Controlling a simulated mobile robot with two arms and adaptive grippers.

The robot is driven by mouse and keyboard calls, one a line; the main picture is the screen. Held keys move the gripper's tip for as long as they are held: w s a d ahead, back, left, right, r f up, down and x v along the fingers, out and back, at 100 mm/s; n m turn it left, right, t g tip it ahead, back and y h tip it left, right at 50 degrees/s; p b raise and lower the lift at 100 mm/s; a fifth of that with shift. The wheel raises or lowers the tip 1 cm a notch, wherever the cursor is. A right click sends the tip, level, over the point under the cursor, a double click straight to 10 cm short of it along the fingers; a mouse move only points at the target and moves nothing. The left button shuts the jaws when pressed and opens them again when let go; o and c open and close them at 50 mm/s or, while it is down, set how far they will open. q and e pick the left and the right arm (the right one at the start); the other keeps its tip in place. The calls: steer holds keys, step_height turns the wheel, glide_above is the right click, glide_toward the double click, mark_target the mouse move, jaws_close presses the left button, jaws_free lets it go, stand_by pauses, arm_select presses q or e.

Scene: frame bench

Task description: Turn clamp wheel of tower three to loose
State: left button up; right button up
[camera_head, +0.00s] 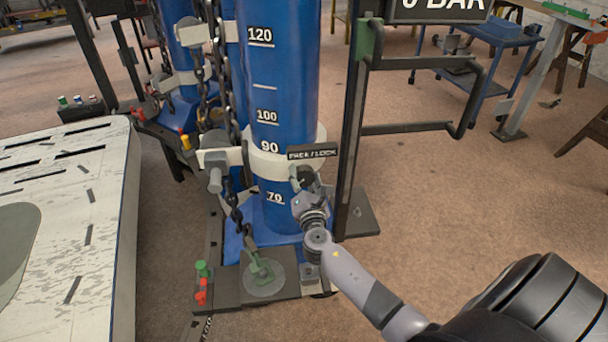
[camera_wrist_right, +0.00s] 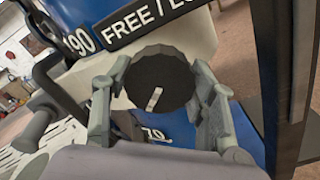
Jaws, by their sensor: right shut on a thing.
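The clamp wheel (camera_wrist_right: 165,78) is a dark round knob with a pale line mark on its face. It sits on the white collar (camera_head: 258,158) of the front blue tower (camera_head: 282,100), just under the black FREE / LOCK plate (camera_head: 312,153). The plate's right end is cut off in the wrist view (camera_wrist_right: 150,22). My right gripper (camera_head: 304,186) is shut on the wheel, with one finger on each side of its rim in the wrist view (camera_wrist_right: 160,92). In that view the pale mark slants slightly right of upright. No number three shows on the tower. My left gripper is not in view.
A chain (camera_head: 238,212) runs down left of the tower to a green hook on the base plate. A black upright post (camera_head: 350,130) with a handle frame stands close to the right. A pale slotted bench (camera_head: 60,240) is at left.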

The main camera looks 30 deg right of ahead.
steer(key=n+p, duration=0.2)
steer(key=n, duration=0.4)
steer(key=shift+p, duration=0.3)
stand_by(0.4)
steer(key=o, duration=1.2)
steer(key=v, duration=1.2)
steer(key=shift+a, duration=0.1)
